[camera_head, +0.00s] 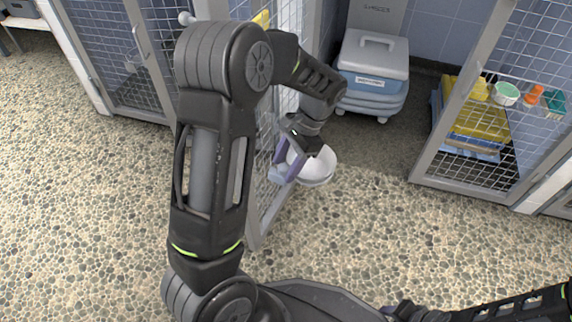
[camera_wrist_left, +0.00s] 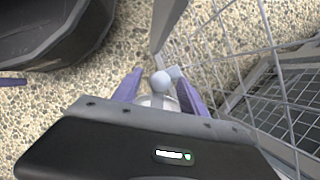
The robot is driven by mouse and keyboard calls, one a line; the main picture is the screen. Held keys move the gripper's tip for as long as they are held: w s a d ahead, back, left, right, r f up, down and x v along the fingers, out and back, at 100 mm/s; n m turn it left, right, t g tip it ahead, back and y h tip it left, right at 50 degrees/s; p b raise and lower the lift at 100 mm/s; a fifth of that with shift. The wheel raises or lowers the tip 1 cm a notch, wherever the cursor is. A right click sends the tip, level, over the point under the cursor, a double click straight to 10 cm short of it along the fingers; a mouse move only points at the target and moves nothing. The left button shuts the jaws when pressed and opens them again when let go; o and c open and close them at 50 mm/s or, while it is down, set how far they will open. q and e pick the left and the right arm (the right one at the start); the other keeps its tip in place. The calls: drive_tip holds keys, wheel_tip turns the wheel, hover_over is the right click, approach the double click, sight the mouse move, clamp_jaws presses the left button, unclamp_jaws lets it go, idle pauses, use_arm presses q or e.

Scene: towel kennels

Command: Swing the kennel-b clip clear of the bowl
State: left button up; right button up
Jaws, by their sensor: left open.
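A white bowl (camera_head: 318,168) hangs at the grey mesh door in the middle of the head view, partly behind my left gripper. My left gripper (camera_head: 284,170) is at the door beside the bowl, its purple fingers apart. In the left wrist view, my left gripper (camera_wrist_left: 161,80) has its fingers on either side of a pale round-ended piece (camera_wrist_left: 160,83), which looks like the clip. Whether a finger touches it, I cannot tell. Part of the pale bowl (camera_wrist_left: 154,102) shows below this piece. My right gripper is out of view.
The mesh door (camera_wrist_left: 213,66) stands right of the fingers in the left wrist view. A blue-and-white lidded bin (camera_head: 372,75) stands behind. The pebbled floor (camera_head: 90,190) is clear.

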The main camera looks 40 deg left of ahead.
use_arm(q)
clamp_jaws()
idle(0.4)
